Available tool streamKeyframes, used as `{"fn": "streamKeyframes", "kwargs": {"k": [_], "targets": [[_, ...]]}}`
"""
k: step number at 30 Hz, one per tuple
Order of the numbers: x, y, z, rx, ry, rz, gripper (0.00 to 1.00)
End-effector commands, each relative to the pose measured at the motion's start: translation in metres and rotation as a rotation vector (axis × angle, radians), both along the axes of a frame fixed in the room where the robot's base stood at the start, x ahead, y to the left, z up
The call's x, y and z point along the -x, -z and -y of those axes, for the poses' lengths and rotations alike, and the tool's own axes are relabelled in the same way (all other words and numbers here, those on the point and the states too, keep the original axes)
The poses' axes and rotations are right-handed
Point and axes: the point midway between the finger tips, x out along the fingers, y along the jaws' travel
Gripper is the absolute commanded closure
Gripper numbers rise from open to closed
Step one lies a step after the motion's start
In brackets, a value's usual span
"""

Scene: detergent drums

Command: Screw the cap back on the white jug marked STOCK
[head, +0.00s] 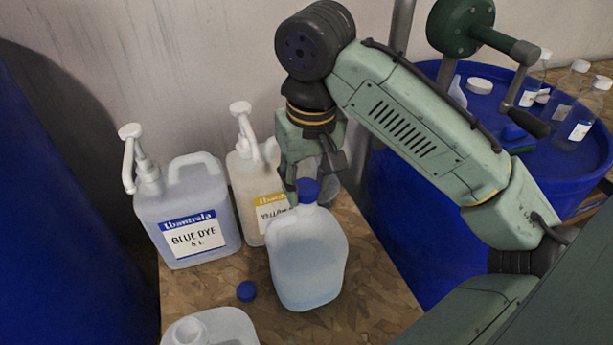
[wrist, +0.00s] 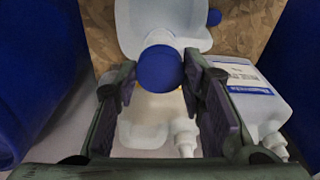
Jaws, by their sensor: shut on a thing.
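A pale, whitish jug (head: 308,262) stands on the wooden board in the middle of the head view; no STOCK mark shows on its visible side. It also shows at the top of the wrist view (wrist: 165,20). A blue cap (head: 308,190) sits at the top of its neck, and it is large in the wrist view (wrist: 160,68). I cannot tell whether it is threaded on. My gripper (head: 316,178) is shut on this cap from above and behind, with a finger on either side in the wrist view (wrist: 162,80).
A second blue cap (head: 246,291) lies loose on the board (head: 365,290). An open-mouthed jug (head: 212,328) is cut off at the front. The BLUE DYE pump jug (head: 190,215) and a yellow-labelled pump jug (head: 255,190) stand behind. A blue drum (head: 420,220) with bottles is at right.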

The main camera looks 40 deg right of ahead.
Motion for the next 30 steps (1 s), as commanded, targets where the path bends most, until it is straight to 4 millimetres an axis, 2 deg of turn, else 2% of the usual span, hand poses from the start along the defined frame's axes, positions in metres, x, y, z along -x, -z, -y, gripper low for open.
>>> {"fn": "streamKeyframes", "kwargs": {"k": [13,30], "targets": [[-0.0006,0.0077,-0.0003,0.0,0.0,0.001,0.72],[-0.0004,0.0069,-0.0002,0.0,0.0,0.0,0.72]]}}
